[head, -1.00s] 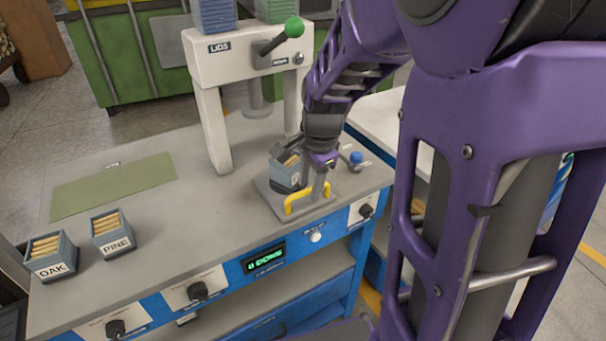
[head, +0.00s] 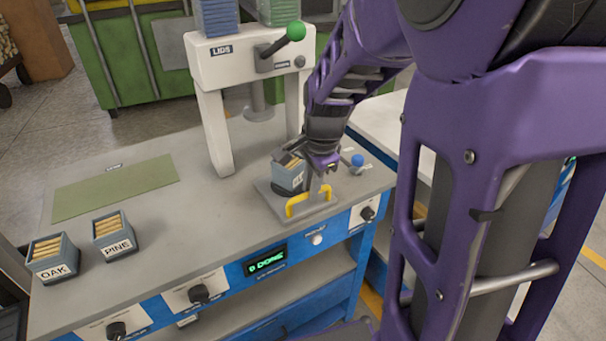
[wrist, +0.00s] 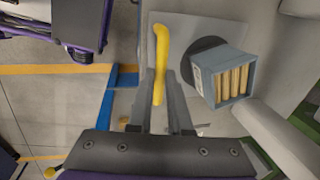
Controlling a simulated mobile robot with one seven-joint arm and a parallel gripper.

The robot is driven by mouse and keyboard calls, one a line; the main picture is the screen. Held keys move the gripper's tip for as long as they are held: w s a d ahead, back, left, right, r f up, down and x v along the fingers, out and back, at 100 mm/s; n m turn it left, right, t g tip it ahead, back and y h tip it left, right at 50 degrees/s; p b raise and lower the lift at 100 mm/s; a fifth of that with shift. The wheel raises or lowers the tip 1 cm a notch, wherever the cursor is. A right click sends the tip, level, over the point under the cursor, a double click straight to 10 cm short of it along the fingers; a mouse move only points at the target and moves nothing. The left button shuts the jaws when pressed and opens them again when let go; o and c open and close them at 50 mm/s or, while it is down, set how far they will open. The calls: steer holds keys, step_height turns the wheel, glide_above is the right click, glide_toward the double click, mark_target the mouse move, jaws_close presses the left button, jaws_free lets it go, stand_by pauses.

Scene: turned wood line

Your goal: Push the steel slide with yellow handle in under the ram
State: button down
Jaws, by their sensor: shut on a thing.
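The steel slide (head: 264,188) lies on the bench top in front of the white press, with a yellow handle (head: 295,210) at its front edge. The handle also shows in the wrist view (wrist: 161,50). A grey-blue box of wooden pieces (wrist: 232,76) stands on a dark round seat on the slide. My gripper (head: 324,190) is over the front of the slide, its fingers in the wrist view (wrist: 163,112) shut on the yellow handle. The ram (head: 258,108) hangs raised under the press head, behind the slide.
The white press (head: 215,125) has a green-knobbed lever (head: 296,31). A blue knob (head: 357,160) stands right of the slide. Boxes marked OAK (head: 53,258) and PINE (head: 114,235) stand at the left, near a green mat (head: 115,187). The bench middle is clear.

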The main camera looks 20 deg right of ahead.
mark_target(293, 163)
stand_by(0.8)
steer(key=w, duration=0.2)
steer(key=w+a+p, duration=0.1)
steer(key=w, duration=0.2)
steer(key=w+a+p, duration=0.1)
steer(key=w, duration=0.1)
steer(key=shift+w, duration=0.4)
steer(key=c, duration=0.8)
jaws_free()
steer(key=shift+c, duration=0.2)
steer(key=shift+s, duration=0.15)
